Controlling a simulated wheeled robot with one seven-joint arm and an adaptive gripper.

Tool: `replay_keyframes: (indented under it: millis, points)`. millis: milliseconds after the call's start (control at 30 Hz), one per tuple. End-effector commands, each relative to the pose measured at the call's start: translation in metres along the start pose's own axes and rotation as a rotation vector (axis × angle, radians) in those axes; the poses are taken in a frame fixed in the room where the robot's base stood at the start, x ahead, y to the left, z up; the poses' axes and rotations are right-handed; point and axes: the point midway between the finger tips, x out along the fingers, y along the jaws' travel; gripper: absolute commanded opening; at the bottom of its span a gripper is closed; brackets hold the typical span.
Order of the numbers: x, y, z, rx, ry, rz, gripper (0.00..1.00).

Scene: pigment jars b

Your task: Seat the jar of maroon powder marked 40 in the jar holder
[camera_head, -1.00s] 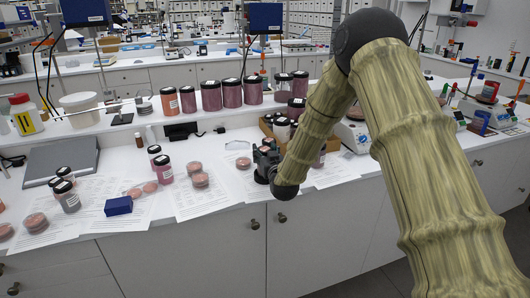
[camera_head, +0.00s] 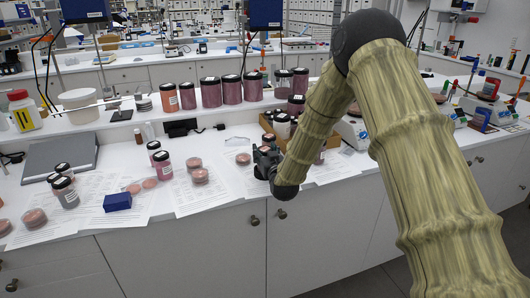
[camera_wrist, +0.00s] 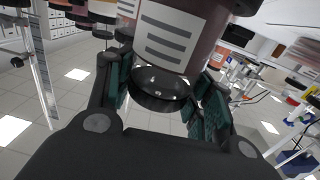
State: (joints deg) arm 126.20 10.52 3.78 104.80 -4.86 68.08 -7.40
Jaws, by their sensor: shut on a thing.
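In the wrist view my gripper (camera_wrist: 166,92) is shut around the black lid (camera_wrist: 160,98) of a jar of maroon powder (camera_wrist: 208,28). The jar has a white label with dark bars (camera_wrist: 165,35); I cannot read a number on it. In the head view my gripper (camera_head: 266,160) is low over the front part of the bench, left of my forearm. The held jar cannot be made out there. I cannot clearly identify the jar holder; a brown open box (camera_head: 268,127) with jars stands just behind my gripper, partly hidden by my arm.
Large maroon jars (camera_head: 231,90) line the raised shelf behind. A grey laptop-like slab (camera_head: 62,155) is further left.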

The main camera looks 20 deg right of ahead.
Motion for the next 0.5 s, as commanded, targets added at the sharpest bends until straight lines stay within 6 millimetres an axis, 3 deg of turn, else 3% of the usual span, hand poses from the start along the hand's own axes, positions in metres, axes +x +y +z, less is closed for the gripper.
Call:
replay_keyframes:
  millis: [167, 200, 300, 500]
  points:
    - [0.0001, 0.0, 0.0038, 0.0, 0.001, 0.0, 0.1]
    - [0.0002, 0.0, 0.0031, 0.0, 0.001, 0.0, 0.55]
    - [0.0001, 0.0, 0.003, 0.0, 0.001, 0.0, 0.73]
    - [0.0, 0.0, 0.0032, 0.0, 0.0, 0.0, 0.77]
